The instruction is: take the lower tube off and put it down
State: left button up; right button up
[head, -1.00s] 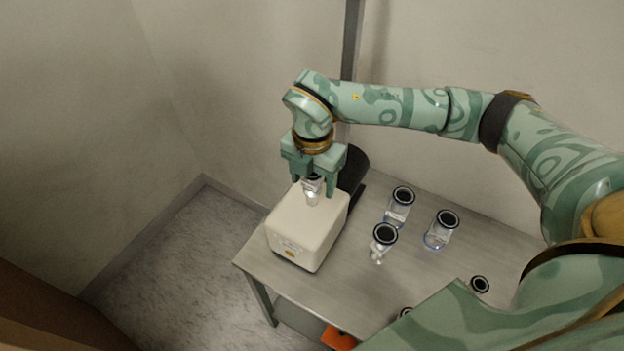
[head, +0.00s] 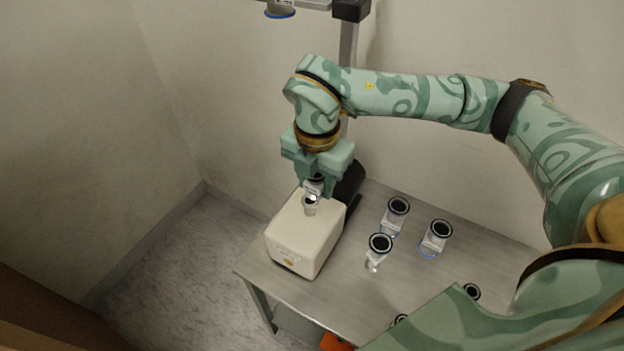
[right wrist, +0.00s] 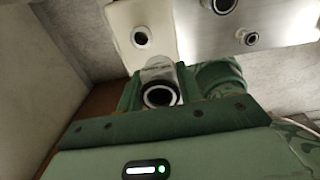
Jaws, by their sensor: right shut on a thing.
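My right gripper (head: 318,188) is shut on a small clear tube (head: 314,184) with a dark-ringed end, held above the white box (head: 292,246) on the table. In the right wrist view the tube (right wrist: 158,72) sits between the fingers of the right gripper (right wrist: 158,92), its open ringed end facing the camera. The box top has a short round port (head: 310,206); in the right wrist view its port (right wrist: 141,38) shows as a dark hole, apart from the tube in the picture. In the head view, I cannot tell whether tube and port touch. My left gripper is not in view.
Three clear fittings with black-ringed tops stand on the metal table (head: 345,282): one nearer (head: 378,250), one behind (head: 396,214), one to the right (head: 437,236). Smaller ringed pieces (head: 472,291) lie near my arm. A blue-rimmed part (head: 280,9) hangs at the top.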

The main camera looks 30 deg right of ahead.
jog(key=s+a+r+p, duration=0.2)
jog(key=s+r+p, duration=0.1)
jog(key=s+r, duration=0.5)
jog(key=shift+s+r, duration=0.25)
jog(key=shift+s, duration=0.8)
